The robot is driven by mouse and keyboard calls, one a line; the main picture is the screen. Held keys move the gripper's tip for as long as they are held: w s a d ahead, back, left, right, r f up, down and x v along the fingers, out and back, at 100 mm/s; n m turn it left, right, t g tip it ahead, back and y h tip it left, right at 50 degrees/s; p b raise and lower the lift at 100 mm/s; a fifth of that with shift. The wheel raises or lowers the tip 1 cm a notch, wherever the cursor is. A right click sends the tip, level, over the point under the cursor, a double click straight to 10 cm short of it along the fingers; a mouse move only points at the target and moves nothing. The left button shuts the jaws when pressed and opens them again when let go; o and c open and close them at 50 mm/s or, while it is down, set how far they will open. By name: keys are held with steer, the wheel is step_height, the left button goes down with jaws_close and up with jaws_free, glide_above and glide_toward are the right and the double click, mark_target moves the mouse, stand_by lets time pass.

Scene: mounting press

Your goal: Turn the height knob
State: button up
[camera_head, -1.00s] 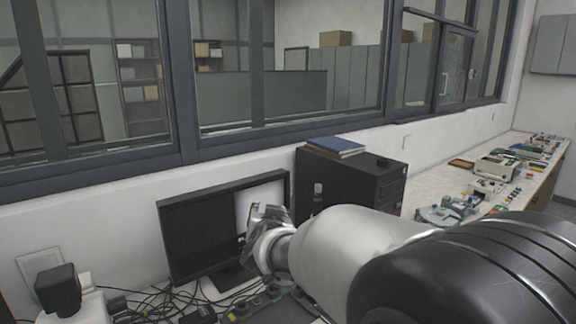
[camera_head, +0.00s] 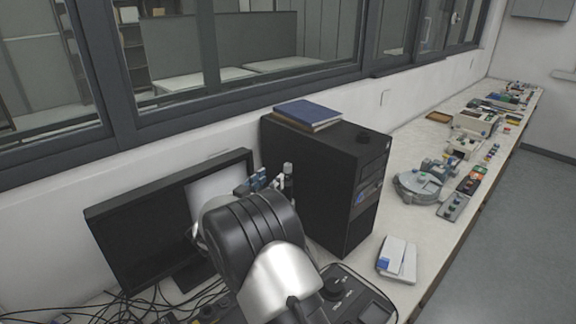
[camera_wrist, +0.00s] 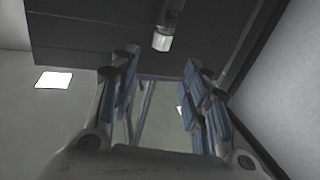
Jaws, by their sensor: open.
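A small grey cylinder with a pale end (camera_head: 288,170) shows against the left side of the black tower case in the head view. A similar cylinder (camera_wrist: 164,30) shows in the wrist view against a dark panel, beyond my fingertips. I cannot tell whether it is the height knob. A dark round knob (camera_head: 333,288) sits on a black control panel at the bottom, partly hidden by my arm. My gripper (camera_head: 266,184) is between the monitor and the tower case. In the wrist view my gripper (camera_wrist: 160,62) is open, with blue-padded fingers apart and nothing held between them.
A monitor (camera_head: 135,236) stands left of my arm, with cables below it. The black tower case (camera_head: 345,185) carries blue books (camera_head: 308,114). A white box (camera_head: 396,258) lies to its right. A round grey device (camera_head: 418,186) and several instruments line the bench.

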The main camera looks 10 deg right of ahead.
mark_target(286, 167)
steer(key=b+x, duration=0.1)
steer(key=x, duration=1)
steer(key=shift+w+d, duration=0.15)
steer(key=shift+w, duration=0.1)
steer(key=shift+c, duration=0.3)
jaws_close()
steer(key=shift+n+t+y+b, duration=0.3)
steer(key=shift+n+y+b, duration=0.1)
steer(key=shift+b, duration=0.15)
